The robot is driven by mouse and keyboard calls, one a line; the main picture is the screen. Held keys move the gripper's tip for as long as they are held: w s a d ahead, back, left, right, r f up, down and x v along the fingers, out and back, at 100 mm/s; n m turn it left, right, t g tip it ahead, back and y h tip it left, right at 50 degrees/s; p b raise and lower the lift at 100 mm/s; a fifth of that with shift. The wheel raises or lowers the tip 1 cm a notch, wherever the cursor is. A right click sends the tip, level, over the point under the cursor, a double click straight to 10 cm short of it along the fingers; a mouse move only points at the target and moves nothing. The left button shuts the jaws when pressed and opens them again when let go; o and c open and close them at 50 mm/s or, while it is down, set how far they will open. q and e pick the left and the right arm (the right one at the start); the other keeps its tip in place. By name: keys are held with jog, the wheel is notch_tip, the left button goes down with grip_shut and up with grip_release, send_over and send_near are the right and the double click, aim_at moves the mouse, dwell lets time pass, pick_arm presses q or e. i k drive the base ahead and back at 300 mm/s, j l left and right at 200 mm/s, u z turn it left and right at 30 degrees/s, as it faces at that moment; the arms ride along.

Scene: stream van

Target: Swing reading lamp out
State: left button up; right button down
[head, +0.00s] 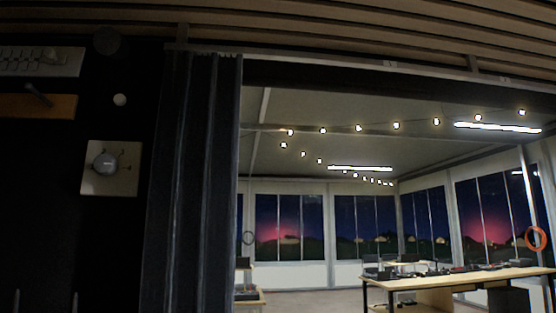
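I cannot pick out the reading lamp for sure. On the dark wall at the left, a thin dark rod (39,95) sticks out in front of an orange-brown panel (62,107). A dark round shape (106,40) sits near the top of that wall, and a small pale ball (120,99) is below it. Lower down is a square beige plate (127,185) with a round grey piece (105,163) on it. Neither of my grippers can be made out. Two thin pale upright tips at the bottom left are too dark to identify.
A dark curtain (193,190) hangs right of the wall. Beyond the opening is a lit room with windows, string lights and a wooden table (475,280) holding several small items. An orange ring (536,238) hangs at the far right. A slatted ceiling runs overhead.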

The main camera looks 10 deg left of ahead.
aim_at(107, 41)
jog(key=k+l, duration=0.15)
jog(key=l, duration=0.25)
jog(key=k+l, duration=0.15)
jog(key=l, duration=0.25)
jog(key=k+l, duration=0.15)
jog(key=l, duration=0.25)
jog(key=k+l, duration=0.2)
jog(key=l, duration=0.2)
